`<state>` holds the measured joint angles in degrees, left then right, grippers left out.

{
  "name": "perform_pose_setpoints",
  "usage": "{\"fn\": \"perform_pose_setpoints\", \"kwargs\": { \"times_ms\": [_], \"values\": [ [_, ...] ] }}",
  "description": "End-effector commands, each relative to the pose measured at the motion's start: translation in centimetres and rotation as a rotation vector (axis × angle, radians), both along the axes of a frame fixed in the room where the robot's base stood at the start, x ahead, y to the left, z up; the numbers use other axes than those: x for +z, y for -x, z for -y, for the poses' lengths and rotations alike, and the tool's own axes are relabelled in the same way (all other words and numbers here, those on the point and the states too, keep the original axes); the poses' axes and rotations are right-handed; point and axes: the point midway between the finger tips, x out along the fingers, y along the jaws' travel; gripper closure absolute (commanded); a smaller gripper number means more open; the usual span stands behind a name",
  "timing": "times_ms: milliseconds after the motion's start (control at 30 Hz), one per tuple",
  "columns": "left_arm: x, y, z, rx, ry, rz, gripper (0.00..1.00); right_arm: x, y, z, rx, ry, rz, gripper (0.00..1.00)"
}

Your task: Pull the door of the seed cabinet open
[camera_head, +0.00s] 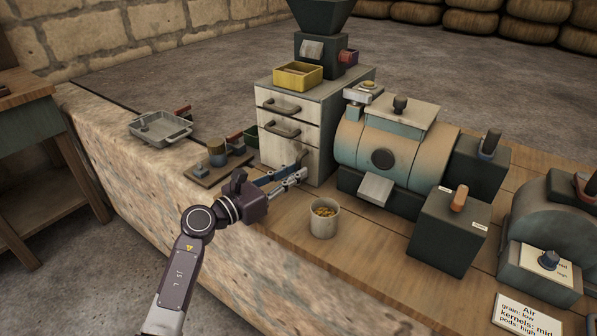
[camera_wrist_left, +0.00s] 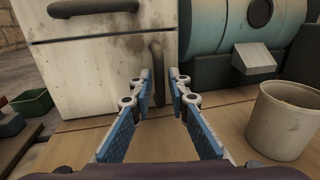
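The seed cabinet (camera_head: 292,157) is a worn white box with horizontal handles on its upper drawers and a lower door (camera_wrist_left: 100,72). The door looks shut. Its dark vertical handle (camera_wrist_left: 156,70) is near the door's right edge. My left gripper (camera_head: 303,172) is in front of the door, low over the bench. In the left wrist view, its blue-padded fingers (camera_wrist_left: 160,82) are open, with the handle's lower part seen between the tips, nearer the left one. I cannot tell whether they touch it. My right gripper is not in view.
A cup of yellow kernels (camera_head: 324,218) stands on the bench (camera_head: 290,225), right of my left gripper. A teal drum machine (camera_head: 380,150) stands right of the cabinet. A block tray (camera_head: 216,168) and green bin (camera_head: 251,137) are on the left. A yellow tray (camera_head: 298,76) sits on top.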

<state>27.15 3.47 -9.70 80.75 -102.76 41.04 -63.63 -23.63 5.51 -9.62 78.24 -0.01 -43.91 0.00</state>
Motion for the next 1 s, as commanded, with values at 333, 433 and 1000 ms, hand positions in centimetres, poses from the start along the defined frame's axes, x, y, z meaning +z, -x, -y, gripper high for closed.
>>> {"fn": "perform_pose_setpoints", "kwargs": {
  "times_ms": [333, 433, 1000],
  "values": [
    [0.00, -1.37, 1.38, 0.002, 0.000, 0.000, 0.84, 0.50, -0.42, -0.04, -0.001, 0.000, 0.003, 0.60],
    [-0.01, -1.35, 1.36, 0.002, 0.000, 0.000, 0.84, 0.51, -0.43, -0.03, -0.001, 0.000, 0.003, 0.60],
    [-0.04, -1.33, 1.31, 0.002, 0.001, -0.001, 1.00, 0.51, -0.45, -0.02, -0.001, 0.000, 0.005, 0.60]
  ]
}}
